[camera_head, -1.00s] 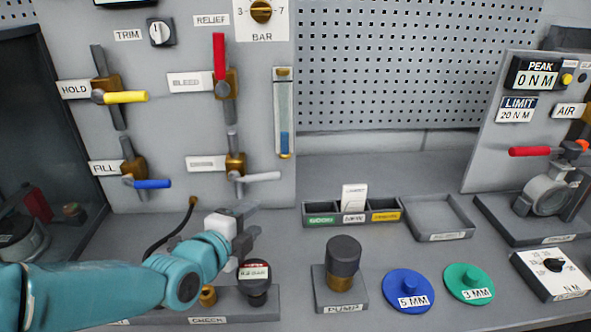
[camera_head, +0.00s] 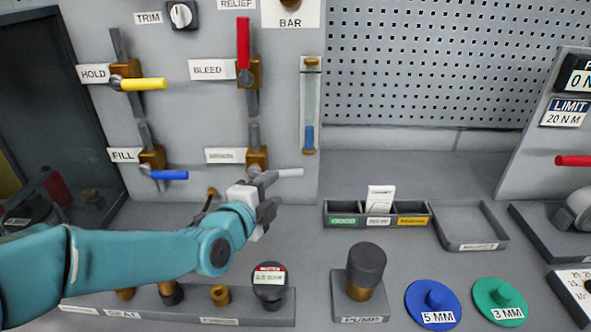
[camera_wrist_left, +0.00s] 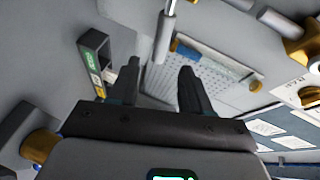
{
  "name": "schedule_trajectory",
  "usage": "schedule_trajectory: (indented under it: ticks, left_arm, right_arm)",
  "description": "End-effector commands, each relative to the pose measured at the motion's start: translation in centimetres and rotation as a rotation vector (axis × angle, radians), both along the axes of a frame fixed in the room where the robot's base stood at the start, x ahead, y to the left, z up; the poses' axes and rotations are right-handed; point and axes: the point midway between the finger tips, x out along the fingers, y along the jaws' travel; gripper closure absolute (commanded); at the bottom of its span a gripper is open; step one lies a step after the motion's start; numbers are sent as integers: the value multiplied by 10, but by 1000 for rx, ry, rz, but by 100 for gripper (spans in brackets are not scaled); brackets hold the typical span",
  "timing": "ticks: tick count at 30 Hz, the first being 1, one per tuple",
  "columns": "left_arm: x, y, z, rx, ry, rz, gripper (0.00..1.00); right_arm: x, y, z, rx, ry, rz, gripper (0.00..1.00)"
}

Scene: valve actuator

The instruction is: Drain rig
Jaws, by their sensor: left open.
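The rig panel (camera_head: 200,110) carries a grey-handled valve (camera_head: 285,173) at lower right, beside a label too blurred to read for certain. Its lever points right, level. My left gripper (camera_head: 266,196) is open, just below and in front of this lever, overlapping its left part in the head view. In the left wrist view my open fingers (camera_wrist_left: 158,88) point toward a light grey rod (camera_wrist_left: 164,38), probably this lever, whose end appears near the gap between them. I cannot tell whether they touch. My right gripper is not in view.
Yellow HOLD (camera_head: 144,84), blue FILL (camera_head: 170,174) and red BLEED (camera_head: 243,42) levers are nearby. A sight tube (camera_head: 310,105) stands right of them. Below are a gauge (camera_head: 269,283), a pump knob (camera_head: 366,265), a three-part bin (camera_head: 377,220) and an empty tray (camera_head: 470,225).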

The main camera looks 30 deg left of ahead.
Motion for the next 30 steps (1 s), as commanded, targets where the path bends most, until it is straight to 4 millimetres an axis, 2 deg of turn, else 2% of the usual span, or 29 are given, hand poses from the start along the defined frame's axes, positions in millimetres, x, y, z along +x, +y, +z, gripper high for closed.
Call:
schedule_trajectory:
  ticks: [6,13,18,27,28,30]
  left_arm:
    - [54,7,-11,0,3,-3,52]
    - [97,14,-19,0,1,-4,52]
    - [113,16,-23,0,-1,-5,52]
    - [115,16,-24,0,0,-5,52]
    - [115,16,-24,0,0,-5,58]
    - [115,16,-24,0,0,-5,81]
  right_arm:
    - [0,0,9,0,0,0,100]
    - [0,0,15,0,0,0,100]
    - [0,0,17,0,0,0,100]
    - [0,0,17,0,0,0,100]
    - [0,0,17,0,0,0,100]
    - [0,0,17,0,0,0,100]
